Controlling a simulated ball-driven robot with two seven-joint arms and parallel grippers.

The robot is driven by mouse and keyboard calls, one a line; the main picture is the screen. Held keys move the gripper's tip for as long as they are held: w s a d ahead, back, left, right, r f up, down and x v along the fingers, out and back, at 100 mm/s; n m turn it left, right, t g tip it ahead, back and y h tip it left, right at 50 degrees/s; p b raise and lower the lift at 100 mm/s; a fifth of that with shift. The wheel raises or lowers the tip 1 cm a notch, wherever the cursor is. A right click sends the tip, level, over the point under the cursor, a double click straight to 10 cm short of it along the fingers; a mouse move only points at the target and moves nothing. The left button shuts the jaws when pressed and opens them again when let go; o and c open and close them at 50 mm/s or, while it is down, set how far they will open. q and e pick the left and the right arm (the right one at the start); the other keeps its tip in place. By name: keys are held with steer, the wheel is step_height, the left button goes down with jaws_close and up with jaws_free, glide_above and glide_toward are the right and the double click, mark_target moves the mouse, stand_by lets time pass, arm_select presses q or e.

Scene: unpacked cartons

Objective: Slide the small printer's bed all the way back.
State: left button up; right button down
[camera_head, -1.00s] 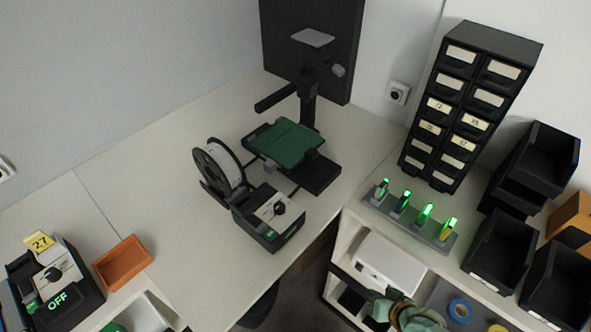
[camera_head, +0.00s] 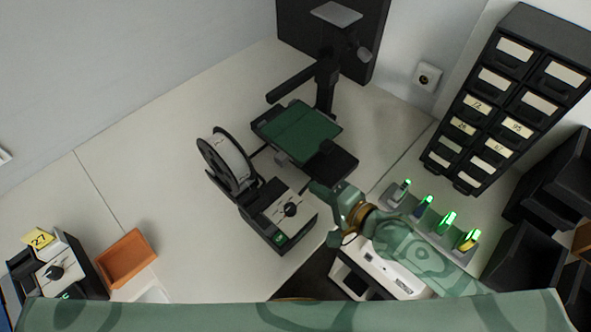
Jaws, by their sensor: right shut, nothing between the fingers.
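The small printer stands on the white corner table, with a dark upright column (camera_head: 326,88) at its back. Its green bed (camera_head: 298,132) lies over the black base (camera_head: 335,168), which shows uncovered on the bed's right and front side. My right gripper (camera_head: 319,187) is shut and empty, in front of the base and right of the control box (camera_head: 277,217). I cannot tell whether it touches the printer. My left gripper is not in view.
A filament spool (camera_head: 229,160) stands left of the printer. A rack of glowing green lights (camera_head: 430,220) and a tall drawer cabinet (camera_head: 505,95) are to the right. An orange tray (camera_head: 125,258) lies at the left. The table between tray and spool is clear.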

mark_target(285, 164)
steer(key=w, duration=0.1)
steer(key=w+a, duration=0.1)
steer(key=f, duration=0.1)
steer(key=shift+w+a+f, duration=0.1)
steer(key=shift+w+a, duration=0.15)
steer(key=shift+w, duration=0.15)
steer(key=shift+w+a+f+b, duration=0.15)
steer(key=shift+w+a+f, duration=0.15)
steer(key=shift+w, duration=0.25)
steer(key=shift+w+a+f+b, duration=0.15)
steer(key=shift+w+a, duration=0.1)
steer(key=shift+w, duration=0.25)
steer(key=shift+w+a+r, duration=0.15)
steer(key=shift+w+a, duration=0.6)
steer(key=shift+a, duration=0.1)
steer(key=shift+a+r, duration=0.1)
steer(key=shift+a, duration=0.15)
steer(key=shift+w+a, duration=0.3)
steer(key=shift+w, duration=0.1)
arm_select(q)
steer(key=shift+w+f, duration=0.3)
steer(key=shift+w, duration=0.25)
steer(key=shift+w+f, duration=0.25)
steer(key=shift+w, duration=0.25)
